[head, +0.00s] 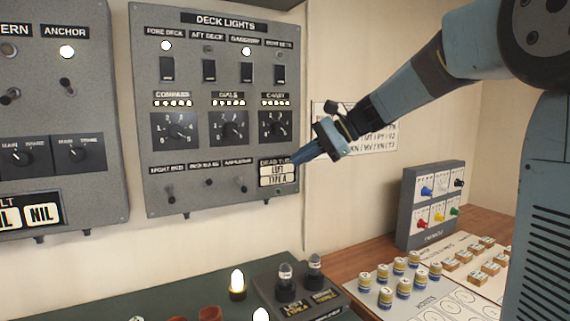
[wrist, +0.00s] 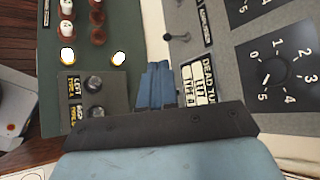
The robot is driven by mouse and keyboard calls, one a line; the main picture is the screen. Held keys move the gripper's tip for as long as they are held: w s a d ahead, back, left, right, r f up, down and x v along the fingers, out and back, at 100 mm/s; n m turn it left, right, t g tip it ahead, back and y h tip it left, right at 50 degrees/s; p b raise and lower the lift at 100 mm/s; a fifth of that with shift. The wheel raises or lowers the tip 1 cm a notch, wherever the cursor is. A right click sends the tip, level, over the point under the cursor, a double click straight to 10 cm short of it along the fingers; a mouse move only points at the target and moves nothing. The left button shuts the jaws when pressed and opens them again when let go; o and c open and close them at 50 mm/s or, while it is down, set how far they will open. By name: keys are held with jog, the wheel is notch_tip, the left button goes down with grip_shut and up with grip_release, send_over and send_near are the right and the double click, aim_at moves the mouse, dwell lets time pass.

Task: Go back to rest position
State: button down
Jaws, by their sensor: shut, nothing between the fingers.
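My gripper (head: 297,164) is shut and empty in the head view. My arm reaches in from the right, bent at the elbow.
Below stands a dark green counter (head: 190,281) with a lit bulb (head: 237,283) and a grey block holding two dark bulbs (head: 285,282). A wooden desk (head: 345,262) at right carries several jars (head: 413,259) and a grey switch box (head: 434,205). Another panel (head: 62,110) hangs at left.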

jog(key=shift+s+d+r, duration=0.2)
jog(key=shift+d+r, duration=0.05)
jog(key=shift+d, duration=0.5)
